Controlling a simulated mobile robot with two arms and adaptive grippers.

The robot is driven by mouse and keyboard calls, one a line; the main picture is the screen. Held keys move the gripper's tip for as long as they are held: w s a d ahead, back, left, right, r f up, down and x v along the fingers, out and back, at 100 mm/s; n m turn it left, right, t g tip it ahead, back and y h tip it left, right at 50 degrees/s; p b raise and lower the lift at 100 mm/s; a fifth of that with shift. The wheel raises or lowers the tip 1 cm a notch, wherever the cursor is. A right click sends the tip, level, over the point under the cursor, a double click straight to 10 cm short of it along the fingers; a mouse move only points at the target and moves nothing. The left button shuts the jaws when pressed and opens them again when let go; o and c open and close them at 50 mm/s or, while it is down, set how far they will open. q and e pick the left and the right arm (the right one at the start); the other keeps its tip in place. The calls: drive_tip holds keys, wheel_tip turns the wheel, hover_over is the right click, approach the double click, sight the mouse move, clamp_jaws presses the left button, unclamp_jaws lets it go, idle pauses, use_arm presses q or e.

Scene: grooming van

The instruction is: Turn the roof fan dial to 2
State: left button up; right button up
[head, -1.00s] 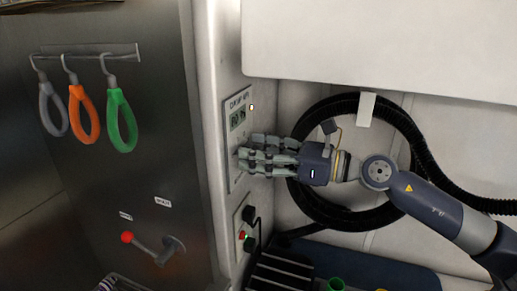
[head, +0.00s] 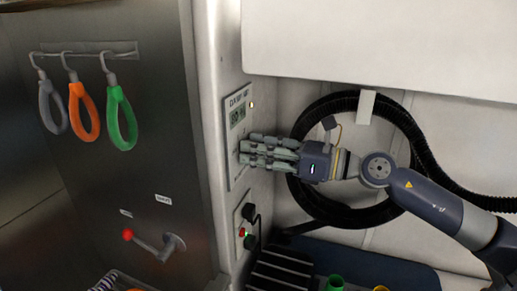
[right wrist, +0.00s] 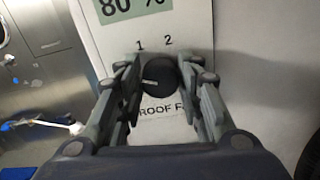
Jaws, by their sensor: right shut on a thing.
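The roof fan dial (right wrist: 162,76) is a black round knob on the white control panel (head: 235,172). In the right wrist view the labels "1" and "2" stand above it and "ROOF F…" below. A pale mark on the dial's face points roughly left, below the "1". My right gripper (head: 243,151) reaches in from the right and is shut on the dial, its fingers (right wrist: 159,80) on both sides of the knob. In the head view the fingers hide the dial. My left gripper is not in view.
A display (head: 237,116) sits above the dial. Below the panel is a plate with sockets and a plugged cable (head: 246,230). A black hose (head: 345,103) coils behind my right arm. Coloured loops (head: 120,115) and a red-knobbed lever (head: 150,247) are at left.

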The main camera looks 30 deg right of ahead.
drive_tip(key=m+p, duration=0.4)
drive_tip(key=m, duration=0.5)
drive_tip(key=m+p, duration=0.5)
drive_tip(key=m, duration=0.4)
drive_tip(key=shift+w+d+f, duration=0.15)
drive_tip(key=shift+d, duration=0.05)
drive_tip(key=shift+m, duration=0.3)
drive_tip(key=o, duration=1)
drive_tip(key=shift+f, duration=0.1)
drive_tip(key=shift+o, duration=0.2)
drive_tip(key=v, duration=1.2)
